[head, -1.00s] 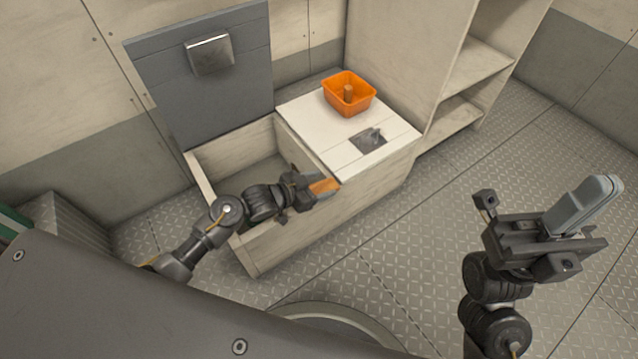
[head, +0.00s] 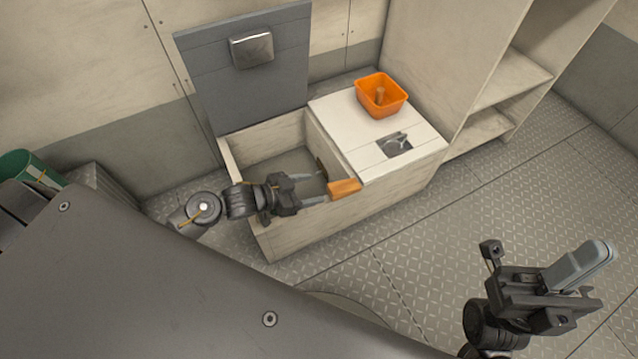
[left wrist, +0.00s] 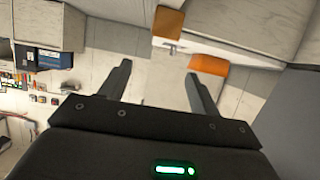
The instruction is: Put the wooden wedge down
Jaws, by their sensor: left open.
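The orange-brown wooden wedge (head: 344,187) sits at the front corner of the open locker bin (head: 285,238), beside the near left corner of the white seat top (head: 374,171). What exactly bears it is hard to tell. My left gripper (head: 321,188) is open and empty, its fingertips just left of the wedge and pointing at it. In the left wrist view the wedge (left wrist: 209,64) shows beyond the tip of the right-hand finger, outside the jaws. My right gripper (head: 588,262) is raised at the right, its grey fingers together, away from the locker.
An orange tub (head: 366,97) with a brown peg-like item (head: 380,95) stands on the seat top. A metal latch (head: 397,146) is set in front of it. The grey lid (head: 250,75) stands upright behind the bin. Shelves (head: 512,78) stand at the right. The plated floor is clear.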

